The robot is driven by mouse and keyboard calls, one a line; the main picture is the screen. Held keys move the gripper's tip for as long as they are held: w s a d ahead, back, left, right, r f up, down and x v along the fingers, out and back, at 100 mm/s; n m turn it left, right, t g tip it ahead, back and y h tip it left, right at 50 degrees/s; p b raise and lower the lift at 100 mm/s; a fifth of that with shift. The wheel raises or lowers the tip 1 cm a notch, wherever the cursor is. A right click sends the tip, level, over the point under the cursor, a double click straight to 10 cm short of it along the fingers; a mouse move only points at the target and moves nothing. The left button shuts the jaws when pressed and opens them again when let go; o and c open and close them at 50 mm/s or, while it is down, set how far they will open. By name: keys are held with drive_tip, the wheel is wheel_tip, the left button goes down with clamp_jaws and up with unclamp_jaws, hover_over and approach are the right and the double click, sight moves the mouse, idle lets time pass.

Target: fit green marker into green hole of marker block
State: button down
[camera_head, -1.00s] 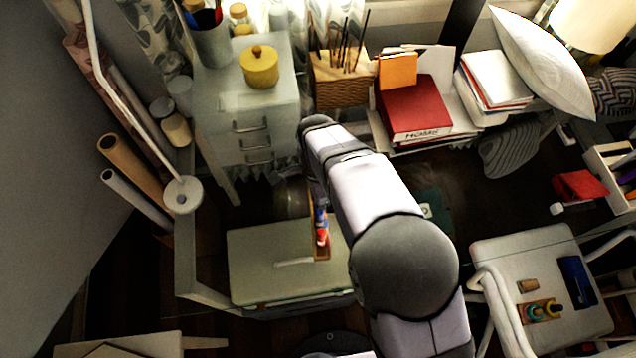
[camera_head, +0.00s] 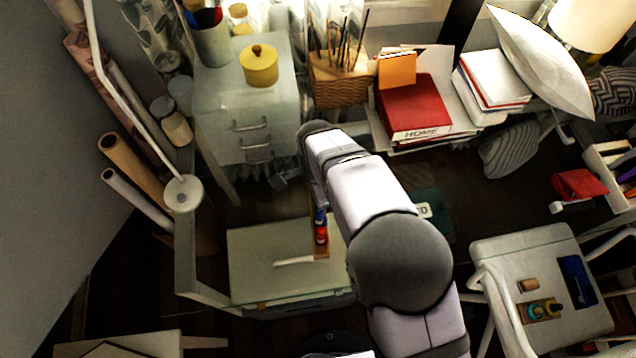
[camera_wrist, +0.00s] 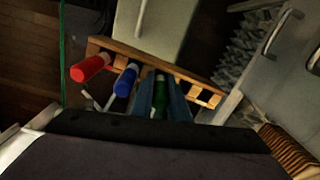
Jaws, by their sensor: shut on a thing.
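The wooden marker block (camera_head: 322,254) lies on the pale cabinet top in the head view, partly behind my arm. It slants across the wrist view (camera_wrist: 120,51). A red marker (camera_wrist: 90,68) and a blue marker (camera_wrist: 126,80) stand in its left part. Open slots show at its right end. My gripper (camera_wrist: 163,92) is shut on the green marker (camera_wrist: 159,98), which is between the two bluish fingers, against the block's middle. I cannot tell whether the marker's tip is in a hole. My arm hides the gripper and the green marker in the head view.
The pale cabinet top (camera_head: 262,258) has a thin white stick (camera_head: 294,261) left of the block. A white drawer unit (camera_head: 243,112) stands behind. A stool (camera_head: 520,260) at right holds small items. The cabinet top's left part is clear.

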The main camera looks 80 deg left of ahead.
drive_tip(key=c, duration=2)
unclamp_jaws()
drive_tip(key=shift+d+f, duration=0.3)
drive_tip(key=shift+f, duration=0.4)
drive_tip(key=shift+r, duration=0.15)
drive_tip(key=shift+a+r+p, duration=0.15)
drive_tip(key=shift+r+p, duration=0.2)
drive_tip(key=shift+r, duration=0.25)
wheel_tip(320, 180, up, 12)
drive_tip(key=b, duration=0.3)
drive_tip(key=shift+a+r+b, duration=0.1)
drive_tip(key=shift+a+b, duration=0.05)
drive_tip(key=shift+b, duration=0.2)
